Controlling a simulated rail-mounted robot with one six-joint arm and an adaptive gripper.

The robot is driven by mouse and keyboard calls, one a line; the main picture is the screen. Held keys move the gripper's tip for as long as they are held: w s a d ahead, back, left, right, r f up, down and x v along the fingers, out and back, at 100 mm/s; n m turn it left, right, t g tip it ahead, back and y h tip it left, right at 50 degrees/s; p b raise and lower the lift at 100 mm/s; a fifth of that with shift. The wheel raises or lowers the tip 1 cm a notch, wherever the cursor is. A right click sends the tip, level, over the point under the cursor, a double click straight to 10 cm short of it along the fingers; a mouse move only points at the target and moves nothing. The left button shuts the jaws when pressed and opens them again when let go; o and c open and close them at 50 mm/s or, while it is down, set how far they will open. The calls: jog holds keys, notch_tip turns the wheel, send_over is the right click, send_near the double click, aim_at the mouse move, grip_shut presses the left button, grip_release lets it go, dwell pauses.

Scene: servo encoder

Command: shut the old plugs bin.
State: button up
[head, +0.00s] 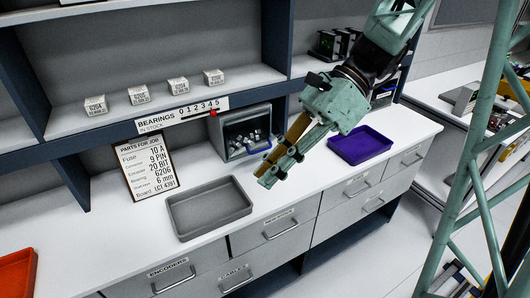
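A grey box-shaped bin (231,128) stands on the white counter under the shelf, with its open front towards me. Several small metallic pieces show in it, and a blue handle shows low at its front. No label on it can be read, so I cannot confirm that it is the old plugs bin. My gripper (272,173) points down and left, just right of and in front of this bin.
A grey tray (209,236) lies in front on the counter, and a purple tray (360,160) lies to the right. A parts board (146,174) leans at the left. An orange tray (18,274) is at the lower left. Closed drawers (276,229) are below the counter.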

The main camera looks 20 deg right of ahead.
jog(key=w+d+f+m+t+y, duration=0.2)
jog(key=w+d+f+m+y, duration=0.15)
jog(key=w+m, duration=0.3)
jog(key=w+d+f+m+t+y, duration=0.2)
jog(key=w+d+f+m, duration=0.25)
jog(key=w, duration=0.35)
jog(key=shift+w+d+f+m+t+y+b, duration=0.1)
jog(key=shift+w+d+f+m+t+b, duration=0.15)
jog(key=shift+w+d+f+m+t, duration=1.45)
jog(key=shift+w+d+f+m+t+y+b, duration=0.15)
jog(key=shift+w+d+f+m+t, duration=0.6)
jog(key=shift+w+d+f+m, duration=1.05)
jog(key=shift+w+d+f+m+t+b, duration=0.3)
jog(key=shift+w+d+f+m+t, duration=0.85)
jog(key=shift+d+f+m, duration=1.3)
jog(key=shift+s+r, duration=0.15)
jog(key=shift+r, duration=0.05)
jog(key=shift+a, duration=0.15)
jog(key=shift+b+x, duration=1.1)
jog(key=shift+x, duration=5.75)
grip_shut()
